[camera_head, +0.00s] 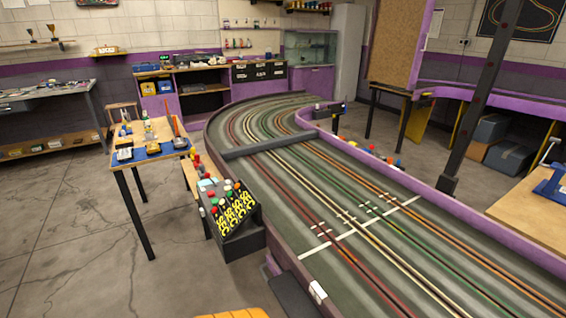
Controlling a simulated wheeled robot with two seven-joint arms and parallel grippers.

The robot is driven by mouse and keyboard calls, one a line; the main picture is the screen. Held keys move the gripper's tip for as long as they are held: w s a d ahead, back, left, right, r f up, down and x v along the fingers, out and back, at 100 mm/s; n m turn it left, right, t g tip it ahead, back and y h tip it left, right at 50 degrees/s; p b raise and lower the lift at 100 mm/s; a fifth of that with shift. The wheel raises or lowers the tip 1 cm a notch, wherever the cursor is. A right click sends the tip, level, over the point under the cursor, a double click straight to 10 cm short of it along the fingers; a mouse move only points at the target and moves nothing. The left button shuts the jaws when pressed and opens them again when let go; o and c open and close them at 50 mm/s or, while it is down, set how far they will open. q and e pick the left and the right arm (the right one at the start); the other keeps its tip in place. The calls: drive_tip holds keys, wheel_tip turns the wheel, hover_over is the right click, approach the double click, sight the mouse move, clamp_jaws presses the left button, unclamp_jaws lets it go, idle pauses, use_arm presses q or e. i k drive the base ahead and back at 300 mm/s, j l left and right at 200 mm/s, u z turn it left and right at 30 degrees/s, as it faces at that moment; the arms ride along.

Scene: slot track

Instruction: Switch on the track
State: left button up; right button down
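The slot track (360,215) runs from the near right into the distance and curves at its far end. It has several coloured lanes, a white cross line, a purple border and a dark bar across it. A black control box (241,243) stands at its left side, with red, green and white buttons (226,194) on top and yellow-and-black patterned panels. A small white fitting (318,291) sits on the track's near left edge; I cannot tell what it is. Neither of my grippers is in view.
A small wooden table (148,137) with tools and blue mats stands left of the track. A workbench (535,208) is at the right. An orange object (235,314) is cut off at the bottom. The left floor is clear.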

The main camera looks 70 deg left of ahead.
sight(207, 175)
drive_tip(key=u, duration=2.8)
